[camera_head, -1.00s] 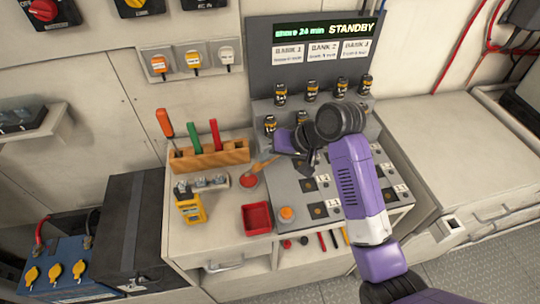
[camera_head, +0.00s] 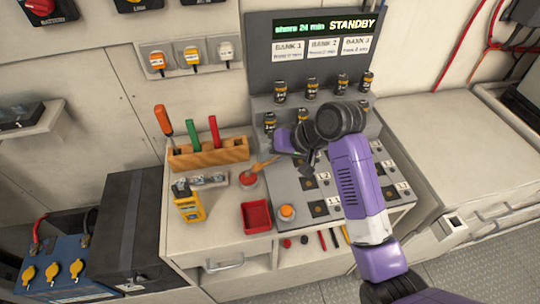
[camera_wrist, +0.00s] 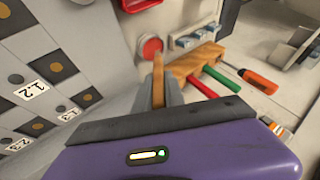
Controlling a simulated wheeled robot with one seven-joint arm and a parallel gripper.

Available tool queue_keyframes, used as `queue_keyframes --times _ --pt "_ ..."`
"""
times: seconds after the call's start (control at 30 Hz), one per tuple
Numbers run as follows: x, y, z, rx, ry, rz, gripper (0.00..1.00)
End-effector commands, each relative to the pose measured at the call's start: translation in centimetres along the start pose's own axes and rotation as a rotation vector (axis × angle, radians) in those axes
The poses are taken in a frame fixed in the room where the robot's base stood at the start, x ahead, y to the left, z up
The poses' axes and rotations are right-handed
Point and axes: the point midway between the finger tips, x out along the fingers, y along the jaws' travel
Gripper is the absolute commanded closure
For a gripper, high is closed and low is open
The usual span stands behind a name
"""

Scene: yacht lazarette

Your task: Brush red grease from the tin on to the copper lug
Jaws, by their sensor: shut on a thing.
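My gripper (camera_head: 282,146) is shut on a brush with a wooden handle (camera_head: 264,163), which slants down to the left. The brush (camera_wrist: 158,80) also shows in the wrist view, pointing to the tin. The small round tin of red grease (camera_head: 248,179) stands on the worktop left of the sloping panel; it also shows in the wrist view (camera_wrist: 151,46). The brush's lower end overlaps the tin's rim in the picture; I cannot tell whether it touches the grease. Copper-coloured discs on dark squares (camera_head: 320,208) sit on the grey panel; I cannot tell which is the lug.
A wooden rack (camera_head: 207,154) with screwdriver-like handled tools stands behind the tin. A yellow meter (camera_head: 188,203), a red tray (camera_head: 257,216) and an orange button (camera_head: 287,212) are close by. Several black cylinders (camera_head: 311,88) line the raised back. The counter at right (camera_head: 430,130) is clear.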

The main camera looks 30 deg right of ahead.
Motion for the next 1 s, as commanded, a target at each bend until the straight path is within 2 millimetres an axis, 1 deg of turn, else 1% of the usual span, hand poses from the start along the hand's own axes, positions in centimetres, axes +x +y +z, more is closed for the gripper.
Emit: queue_keyframes --times 1.0 --pt "0.81 0.51 0.40 0.000 -0.001 0.000 1.00"
